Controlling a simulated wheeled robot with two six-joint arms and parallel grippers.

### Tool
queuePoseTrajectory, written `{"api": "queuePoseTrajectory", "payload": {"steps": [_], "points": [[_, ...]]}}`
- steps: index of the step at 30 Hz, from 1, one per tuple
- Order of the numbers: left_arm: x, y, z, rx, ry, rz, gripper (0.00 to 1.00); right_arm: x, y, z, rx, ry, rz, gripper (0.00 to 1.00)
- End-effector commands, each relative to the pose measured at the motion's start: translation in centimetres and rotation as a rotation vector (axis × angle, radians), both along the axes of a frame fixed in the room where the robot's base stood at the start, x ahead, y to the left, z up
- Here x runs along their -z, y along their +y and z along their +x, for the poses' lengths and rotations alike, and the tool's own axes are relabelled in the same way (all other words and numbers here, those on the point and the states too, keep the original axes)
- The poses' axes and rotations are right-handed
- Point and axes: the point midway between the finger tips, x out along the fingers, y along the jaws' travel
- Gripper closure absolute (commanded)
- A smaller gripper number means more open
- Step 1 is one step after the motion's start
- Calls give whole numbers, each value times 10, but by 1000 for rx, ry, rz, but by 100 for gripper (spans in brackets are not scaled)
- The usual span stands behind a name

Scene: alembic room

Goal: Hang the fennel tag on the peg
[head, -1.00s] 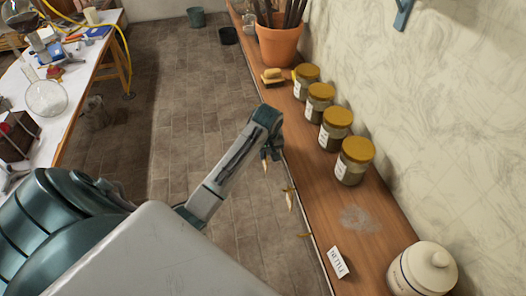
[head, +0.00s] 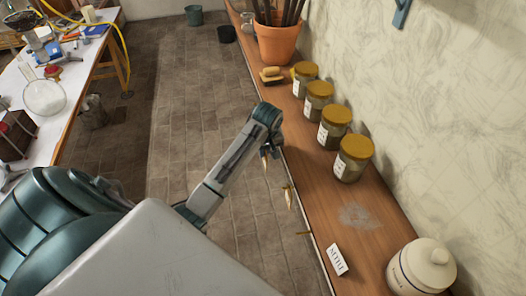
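My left gripper (head: 268,150) is at the end of the arm reaching along the shelf's left edge, small and seen from behind. I cannot tell whether its fingers are open or shut. A small tan, pointed item (head: 265,164) shows just below it; I cannot tell if it is held or hanging. A brass-coloured peg (head: 304,233) sticks out from the shelf edge. A similar tan, pointed item (head: 289,200) hangs from another peg farther along the edge. A white card (head: 337,259) with dark lettering, apparently "NETTLE", lies on the shelf. I cannot make out a fennel tag. My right gripper is not in view.
The wooden shelf (head: 320,205) runs along the wall. It bears several yellow-lidded jars (head: 353,160), a white lidded crock (head: 420,268), a brush (head: 271,76) and a terracotta pot (head: 278,43). A cluttered white table (head: 72,75) stands left. The tiled floor between is open.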

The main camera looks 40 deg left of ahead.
Motion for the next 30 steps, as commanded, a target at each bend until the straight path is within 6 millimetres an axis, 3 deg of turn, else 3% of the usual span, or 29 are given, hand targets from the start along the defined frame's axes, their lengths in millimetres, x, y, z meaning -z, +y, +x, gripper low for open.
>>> {"api": "queuePoseTrajectory", "payload": {"steps": [30], "points": [[1, -17, 20, 1, 0, 1, 100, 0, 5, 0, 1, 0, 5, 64]]}}
